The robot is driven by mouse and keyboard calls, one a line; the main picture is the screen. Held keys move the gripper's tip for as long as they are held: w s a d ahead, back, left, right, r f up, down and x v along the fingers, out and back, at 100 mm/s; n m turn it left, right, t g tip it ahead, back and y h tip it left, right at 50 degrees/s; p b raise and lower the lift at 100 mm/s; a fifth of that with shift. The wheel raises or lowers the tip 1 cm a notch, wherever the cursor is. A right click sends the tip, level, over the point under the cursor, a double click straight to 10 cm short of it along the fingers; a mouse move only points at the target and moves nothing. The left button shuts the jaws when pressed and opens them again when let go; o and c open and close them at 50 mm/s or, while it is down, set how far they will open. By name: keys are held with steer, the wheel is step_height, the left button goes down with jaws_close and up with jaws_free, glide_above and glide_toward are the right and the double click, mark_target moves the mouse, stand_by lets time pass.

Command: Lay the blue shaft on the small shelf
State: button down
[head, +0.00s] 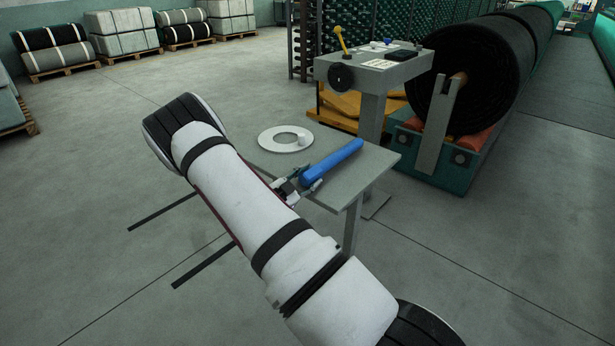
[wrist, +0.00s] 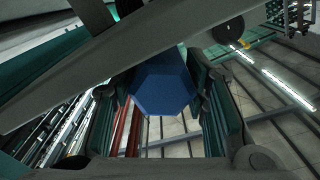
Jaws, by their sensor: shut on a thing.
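The blue shaft (head: 335,162) is a plain bar that slants up to the right from my gripper in the head view. My gripper (head: 302,187) is shut on its near end. In the wrist view the shaft's flat, many-sided blue end (wrist: 162,90) sits between the two fingers (wrist: 160,110). A small grey table-like shelf (head: 352,190) is below the shaft in the head view. I cannot tell whether the shaft touches its top. My arm hides the shelf's left part.
A grey stand (head: 375,75) with a yellow lever is behind. A large black netting roll (head: 480,75) is to the right. Open floor lies at left.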

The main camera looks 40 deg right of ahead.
steer(key=shift+r, duration=0.1)
steer(key=c, duration=0.8)
jaws_free()
steer(key=shift+c, duration=0.2)
steer(key=shift+a+f, duration=0.1)
steer(key=shift+f, duration=0.1)
steer(key=shift+a, duration=0.25)
steer(key=s+a, duration=0.1)
steer(key=a, duration=1)
steer(key=shift+a, duration=0.15)
steer(key=shift+s+r, duration=0.1)
